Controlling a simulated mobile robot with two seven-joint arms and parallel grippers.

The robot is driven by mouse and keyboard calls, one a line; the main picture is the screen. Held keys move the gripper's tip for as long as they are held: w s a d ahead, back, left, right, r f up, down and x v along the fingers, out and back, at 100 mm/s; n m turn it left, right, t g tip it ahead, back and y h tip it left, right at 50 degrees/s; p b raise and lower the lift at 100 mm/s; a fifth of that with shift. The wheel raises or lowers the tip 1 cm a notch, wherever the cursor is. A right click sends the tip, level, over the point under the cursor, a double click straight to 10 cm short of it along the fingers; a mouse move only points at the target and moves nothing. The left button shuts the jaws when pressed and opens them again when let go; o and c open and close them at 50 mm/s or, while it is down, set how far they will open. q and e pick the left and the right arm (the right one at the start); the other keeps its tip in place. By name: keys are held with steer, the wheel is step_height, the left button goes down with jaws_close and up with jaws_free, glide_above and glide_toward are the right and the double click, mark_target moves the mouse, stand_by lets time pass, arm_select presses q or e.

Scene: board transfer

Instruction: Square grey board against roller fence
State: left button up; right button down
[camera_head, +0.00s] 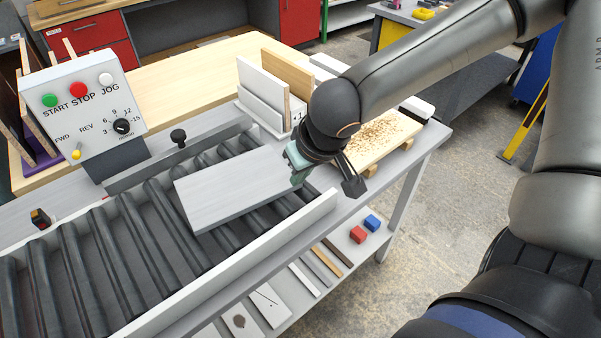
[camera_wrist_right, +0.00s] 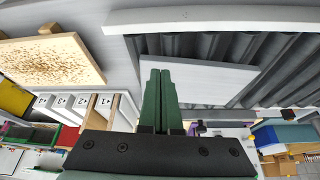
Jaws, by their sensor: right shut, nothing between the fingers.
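The grey board (camera_head: 232,188) lies flat across the dark rollers (camera_head: 75,265). A grey fence (camera_head: 165,163) with a black knob runs along the far side of the rollers. Roller ends show between this fence and the board, so they are apart. My right gripper (camera_head: 297,162) is at the board's right end, its green fingers shut and empty. In the right wrist view the closed fingers (camera_wrist_right: 160,78) overlap the end of the board (camera_wrist_right: 212,72); I cannot tell whether they touch it. My left gripper is not in view.
A white rail (camera_head: 245,262) borders the near side of the rollers. A control box (camera_head: 85,95) stands at the far left. Rollers at left are clear.

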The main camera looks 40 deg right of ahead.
mark_target(292, 188)
steer(key=shift+s+b+x, duration=0.2)
steer(key=shift+b+x, duration=0.85)
steer(key=shift+x, duration=0.35)
steer(key=shift+s+b+x, duration=0.2)
steer(key=shift+b+x, duration=0.8)
steer(key=shift+x, duration=0.4)
steer(key=shift+b+x, duration=0.6)
steer(key=shift+x, duration=0.4)
steer(key=shift+w, duration=0.1)
steer(key=shift+w+r+p, duration=0.1)
steer(key=shift+w+p, duration=0.2)
steer(key=shift+w, duration=1.25)
steer(key=shift+s, duration=0.15)
steer(key=shift+s+b, duration=0.35)
steer(key=shift+s, duration=0.7)
